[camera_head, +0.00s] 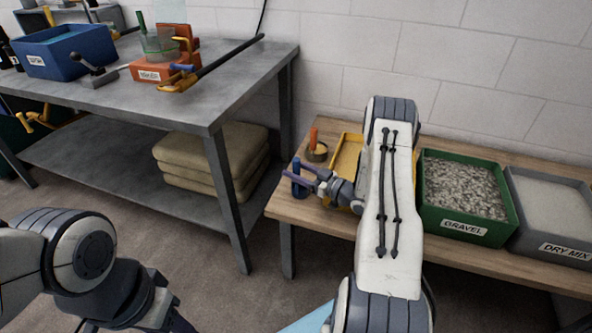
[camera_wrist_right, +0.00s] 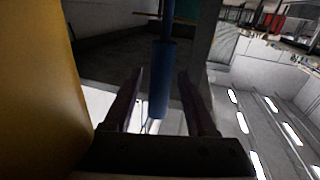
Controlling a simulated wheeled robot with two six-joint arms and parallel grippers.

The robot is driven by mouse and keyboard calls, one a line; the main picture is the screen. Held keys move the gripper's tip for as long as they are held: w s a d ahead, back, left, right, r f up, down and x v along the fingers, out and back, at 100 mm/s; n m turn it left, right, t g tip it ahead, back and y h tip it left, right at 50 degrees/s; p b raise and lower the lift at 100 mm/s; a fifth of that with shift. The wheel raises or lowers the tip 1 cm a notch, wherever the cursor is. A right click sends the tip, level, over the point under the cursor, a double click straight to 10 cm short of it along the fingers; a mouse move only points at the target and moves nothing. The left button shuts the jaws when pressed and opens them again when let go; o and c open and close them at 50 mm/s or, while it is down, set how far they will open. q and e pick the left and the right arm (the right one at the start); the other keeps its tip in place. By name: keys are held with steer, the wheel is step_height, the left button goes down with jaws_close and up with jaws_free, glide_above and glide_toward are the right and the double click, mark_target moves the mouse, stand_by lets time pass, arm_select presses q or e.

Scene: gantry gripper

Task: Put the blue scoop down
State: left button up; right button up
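The blue scoop (camera_head: 300,188) shows mainly as an upright blue handle at the left end of the low wooden table. Its lower part is hard to make out. My right gripper (camera_head: 303,174) is at this handle. In the right wrist view, the blue handle (camera_wrist_right: 161,85) stands between the two fingers of my right gripper (camera_wrist_right: 163,100), with a gap on either side, so the gripper looks open around it. My left gripper (camera_head: 165,312) is low at the bottom left, partly cut off by the frame, and its fingers are unclear.
A yellow bin (camera_head: 346,156), partly behind my right arm, a green gravel bin (camera_head: 467,228) and a grey dry mix bin (camera_head: 552,248) stand along the wooden table (camera_head: 338,223). An orange-handled tool (camera_head: 314,140) stands behind the blue handle. A metal workbench (camera_head: 190,103) is at left.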

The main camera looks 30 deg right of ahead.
steer(key=shift+r, duration=0.2)
steer(key=v, duration=1.2)
steer(key=shift+d, duration=0.1)
